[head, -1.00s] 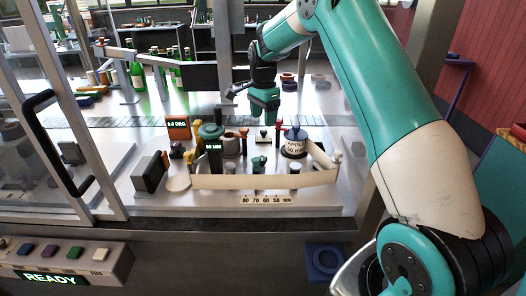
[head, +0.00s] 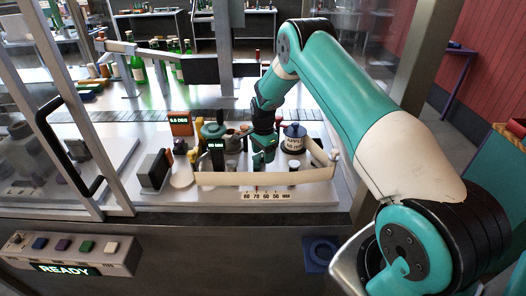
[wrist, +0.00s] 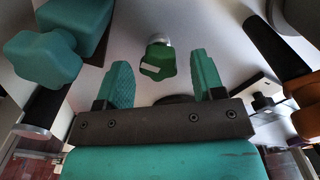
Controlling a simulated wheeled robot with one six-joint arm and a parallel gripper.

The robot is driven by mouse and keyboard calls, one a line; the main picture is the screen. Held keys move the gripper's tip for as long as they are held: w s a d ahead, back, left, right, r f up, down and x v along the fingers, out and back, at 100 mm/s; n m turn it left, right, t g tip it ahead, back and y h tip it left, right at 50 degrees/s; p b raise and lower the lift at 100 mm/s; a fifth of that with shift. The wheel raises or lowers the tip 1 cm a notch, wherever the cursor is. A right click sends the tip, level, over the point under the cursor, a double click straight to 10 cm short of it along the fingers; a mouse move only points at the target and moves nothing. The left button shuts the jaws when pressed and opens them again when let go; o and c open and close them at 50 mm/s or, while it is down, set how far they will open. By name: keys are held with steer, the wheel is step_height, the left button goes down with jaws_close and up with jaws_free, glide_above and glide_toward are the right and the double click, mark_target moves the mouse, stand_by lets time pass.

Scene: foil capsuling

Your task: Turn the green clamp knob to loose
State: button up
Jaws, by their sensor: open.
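The green clamp knob (wrist: 158,64) shows in the wrist view, a small lobed dark green knob with a white mark on its face and a pale metal stem behind it. My gripper (wrist: 160,78) is open, with one teal finger on each side of the knob and a visible gap to both. Whether the knob lies fully between the fingertips or just beyond them I cannot tell. In the head view my gripper (head: 263,156) is low over the bench fixture, behind the cream strip, and it largely hides the knob there.
A larger teal lobed knob (wrist: 45,60) stands left of my fingers in the wrist view. In the head view, a teal-topped device with a display (head: 215,144) is left of my gripper and a dark-lidded pot (head: 294,139) is right. A cream strip (head: 262,179) runs in front.

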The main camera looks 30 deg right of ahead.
steer(key=c, duration=0.9)
